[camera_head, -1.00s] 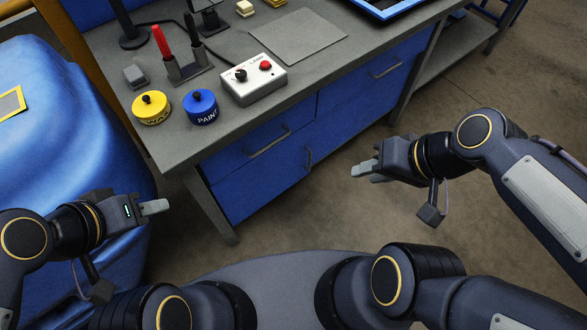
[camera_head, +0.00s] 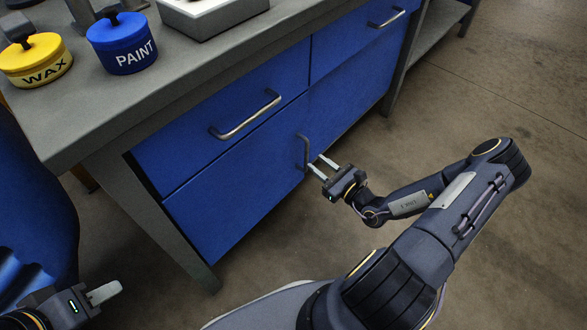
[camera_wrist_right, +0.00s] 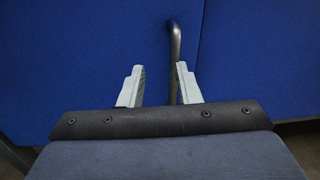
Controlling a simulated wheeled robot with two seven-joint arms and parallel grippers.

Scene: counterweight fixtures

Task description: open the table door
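The table door (camera_head: 235,190) is the blue lower panel at the left of the workbench, and it is closed. Its upright metal handle (camera_head: 306,152) sits near the door's right edge. My right gripper (camera_head: 319,164) is open and empty at the handle. In the right wrist view the door (camera_wrist_right: 85,60) fills the left, and the handle (camera_wrist_right: 175,45) appears between the open fingers (camera_wrist_right: 159,67), nearer the right one. Whether they touch is unclear. My left gripper (camera_head: 103,292) is at the lower left, away from the door, with its fingers seen side-on.
A drawer with a horizontal handle (camera_head: 245,116) is above the door. A yellow WAX tin (camera_head: 36,66) and a blue PAINT tin (camera_head: 122,48) stand on the grey tabletop (camera_head: 85,110). A table leg (camera_head: 165,215) stands left of the door. The floor in front is clear.

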